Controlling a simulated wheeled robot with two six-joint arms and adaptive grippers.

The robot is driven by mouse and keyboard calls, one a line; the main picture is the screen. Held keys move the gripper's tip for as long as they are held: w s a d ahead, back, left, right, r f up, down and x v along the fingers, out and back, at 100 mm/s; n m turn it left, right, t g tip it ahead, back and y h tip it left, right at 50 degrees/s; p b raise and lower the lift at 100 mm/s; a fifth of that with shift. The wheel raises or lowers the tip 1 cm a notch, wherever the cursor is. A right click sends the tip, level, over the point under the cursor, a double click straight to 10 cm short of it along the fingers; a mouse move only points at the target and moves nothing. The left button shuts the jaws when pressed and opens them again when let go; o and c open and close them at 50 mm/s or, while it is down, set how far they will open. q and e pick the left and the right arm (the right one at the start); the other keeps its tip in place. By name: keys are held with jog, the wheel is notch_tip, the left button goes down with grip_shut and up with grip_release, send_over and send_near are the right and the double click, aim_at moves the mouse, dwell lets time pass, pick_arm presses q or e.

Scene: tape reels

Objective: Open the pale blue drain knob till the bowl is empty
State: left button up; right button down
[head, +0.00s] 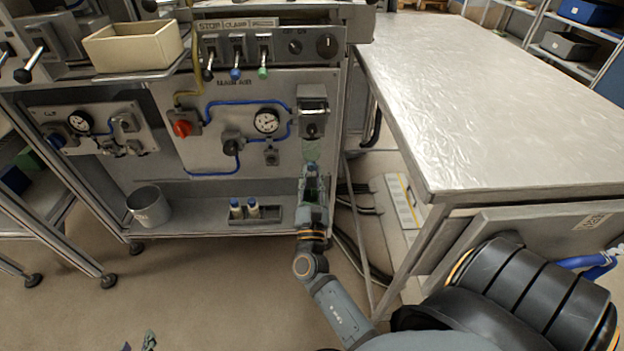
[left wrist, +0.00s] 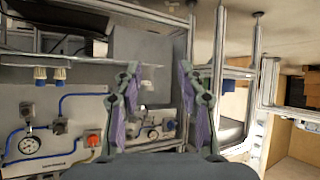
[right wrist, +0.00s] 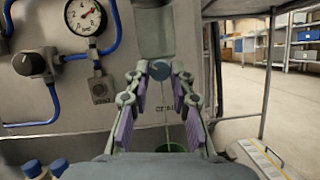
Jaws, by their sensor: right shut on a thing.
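The clear grey-green bowl (right wrist: 154,32) hangs on the panel at the top of the right wrist view; I cannot tell its liquid level. The pale blue drain knob (right wrist: 160,70) is at its lower end. My right gripper (right wrist: 159,72) is shut on the knob, one fingertip on each side. A thin pale line runs down from the knob past a label to a green container (right wrist: 172,147), partly hidden by my gripper. In the head view my right gripper (head: 311,172) is below the bowl (head: 311,149). My left gripper (left wrist: 158,75) is open and empty, away from the panel.
A gauge (right wrist: 86,17) and black knob (right wrist: 30,63) with blue hoses sit left of the bowl. A metal bucket (head: 149,207) and blue-capped bottles (head: 253,207) stand on the lower shelf.

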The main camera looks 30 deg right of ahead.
jog(key=m+h+b, duration=0.1)
jog(key=m, duration=0.1)
jog(key=shift+m+g, duration=0.3)
jog(key=shift+g, duration=0.1)
pick_arm(q)
jog(key=w+r+t, duration=0.5)
jog(key=r, duration=0.6)
jog(key=shift+w+a+r+t, duration=0.3)
jog(key=shift+w+t, duration=0.05)
jog(key=shift+t, duration=0.05)
pick_arm(e)
jog(key=c, duration=1.1)
grip_release()
jog(key=shift+c, duration=0.2)
pick_arm(q)
jog(key=shift+f, duration=0.1)
